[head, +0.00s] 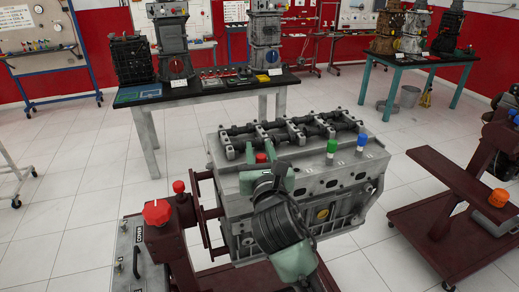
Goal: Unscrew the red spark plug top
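The red spark plug top (261,158) is on the left part of the grey engine block's (310,180) upper face. A green top (332,146) and a blue top (362,139) stand upright further right on the same face. My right gripper (260,149) comes in from below, with its pale green fingers apart on either side of the red top. I see no clear contact between the fingers and the red top. The gripper body hides the area below the red top. My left gripper is out of view.
The engine block is on a dark red stand with a red knob (156,212) at left. A workbench (205,88) with engine parts is behind. A dark red cart (455,215) with an orange beacon (498,198) stands at right. Tiled floor is open between them.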

